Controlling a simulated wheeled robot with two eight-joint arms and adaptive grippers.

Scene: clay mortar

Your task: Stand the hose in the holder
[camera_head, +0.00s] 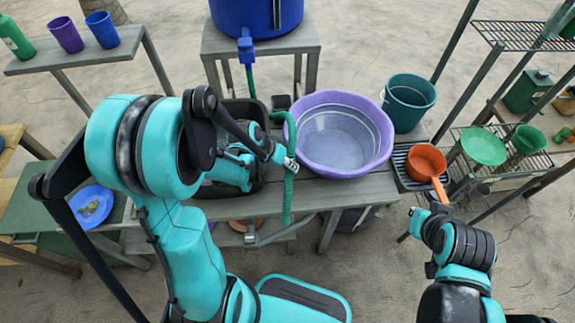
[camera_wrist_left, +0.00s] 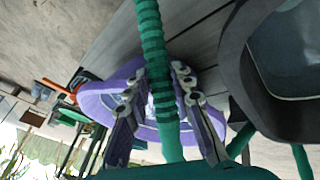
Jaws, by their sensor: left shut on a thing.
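The green ribbed hose (camera_head: 288,185) hangs upright over the bench's front edge, and its upper end bends toward the black basin. My left gripper (camera_head: 288,163) is shut on the hose, left of the purple tub. In the left wrist view the hose (camera_wrist_left: 152,50) runs between the two fingers (camera_wrist_left: 160,105). A green length of hose (camera_head: 251,80) also hangs below the blue tap. I cannot make out the holder for sure. My right gripper (camera_head: 436,209) is at the lower right, near the orange dipper's handle; whether it is open or shut is unclear.
The purple tub (camera_head: 314,158) and black basin (camera_head: 258,112) crowd the grey bench (camera_head: 330,196). A teal bucket (camera_head: 409,98) and orange dipper (camera_head: 426,160) stand to the right. The blue barrel (camera_head: 256,18) stands behind. Wire shelves are at the far right.

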